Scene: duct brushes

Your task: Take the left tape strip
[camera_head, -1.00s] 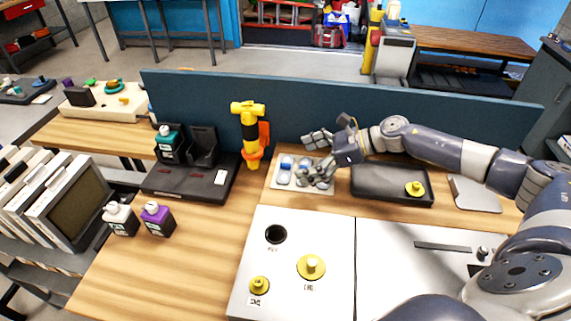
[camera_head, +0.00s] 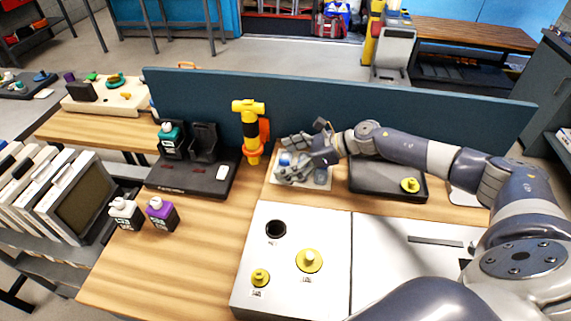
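My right gripper (camera_head: 288,160) reaches in from the right over a pale board (camera_head: 318,187) near the blue back panel. Its fingers are spread apart, one above and one below a small blue-and-grey piece (camera_head: 285,158) at the board's left side. I cannot tell whether a finger touches it. Another bluish piece (camera_head: 321,176) shows on the board at the right, below the gripper. The gripper covers much of the board. I cannot make out clearly which piece is a tape strip. My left gripper is not in view.
A yellow tool (camera_head: 250,132) stands left of the board. A dark tray (camera_head: 375,184) with a yellow knob lies to the right. A white panel box (camera_head: 262,220) is in front. The blue partition (camera_head: 400,115) stands behind. Bare wood is clear at front left (camera_head: 190,270).

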